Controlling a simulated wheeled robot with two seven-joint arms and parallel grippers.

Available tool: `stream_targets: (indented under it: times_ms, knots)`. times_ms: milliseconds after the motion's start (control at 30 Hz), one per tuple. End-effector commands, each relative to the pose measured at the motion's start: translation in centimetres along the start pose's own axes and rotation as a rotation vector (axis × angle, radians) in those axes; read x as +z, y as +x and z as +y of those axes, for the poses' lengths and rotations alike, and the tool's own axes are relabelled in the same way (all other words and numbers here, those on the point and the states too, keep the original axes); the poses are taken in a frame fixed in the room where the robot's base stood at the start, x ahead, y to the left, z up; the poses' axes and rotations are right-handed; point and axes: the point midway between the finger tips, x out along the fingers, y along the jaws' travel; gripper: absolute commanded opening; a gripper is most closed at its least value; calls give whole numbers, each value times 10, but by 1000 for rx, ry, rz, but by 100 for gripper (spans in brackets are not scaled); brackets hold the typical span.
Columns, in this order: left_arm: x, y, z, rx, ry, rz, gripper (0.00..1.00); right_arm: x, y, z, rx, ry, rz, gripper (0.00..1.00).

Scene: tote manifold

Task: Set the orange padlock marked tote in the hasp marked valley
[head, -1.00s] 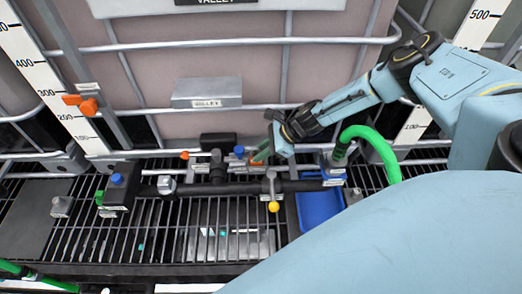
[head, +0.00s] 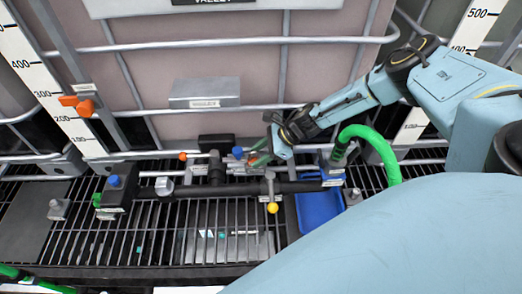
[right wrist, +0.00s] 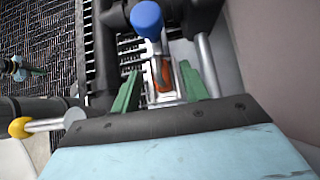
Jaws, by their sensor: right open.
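My right gripper (head: 260,160) reaches in from the right, low in front of the tank. In the right wrist view its two green fingers (right wrist: 160,88) stand apart. A small orange piece (right wrist: 163,75), likely the orange padlock, shows between them against a pale metal part; I see no clear grip on it. In the head view the gripper hides most of this spot. The tank's top plate (head: 200,2) reads VALLEY. A grey box (head: 205,92) on the tank bears a label that is hard to read. I cannot make out the hasp itself. My left gripper is not in view.
A black pipe (head: 240,188) with a yellow-knobbed lever (head: 272,208) runs across the grating. A blue knob (right wrist: 147,18) is close ahead of the fingers. A blue tray (head: 320,212) and green hose (head: 380,150) lie to the right. Tank bars are behind.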

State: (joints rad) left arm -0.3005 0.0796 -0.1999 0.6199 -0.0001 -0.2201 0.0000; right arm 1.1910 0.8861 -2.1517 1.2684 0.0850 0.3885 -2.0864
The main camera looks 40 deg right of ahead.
Motion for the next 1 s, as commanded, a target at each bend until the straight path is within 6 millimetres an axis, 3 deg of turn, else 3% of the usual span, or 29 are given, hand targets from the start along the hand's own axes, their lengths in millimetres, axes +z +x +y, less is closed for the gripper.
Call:
stream_targets:
  times_ms: [167,500,700,1000]
  knots:
    - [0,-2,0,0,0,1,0,0,-14,-1,-3,1,0,45]
    - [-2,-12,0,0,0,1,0,1,-87,-1,-5,0,-2,45]
    - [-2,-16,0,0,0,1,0,1,-120,-1,-3,2,-2,45]
    - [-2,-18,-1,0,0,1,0,0,-134,0,-1,0,-1,45]
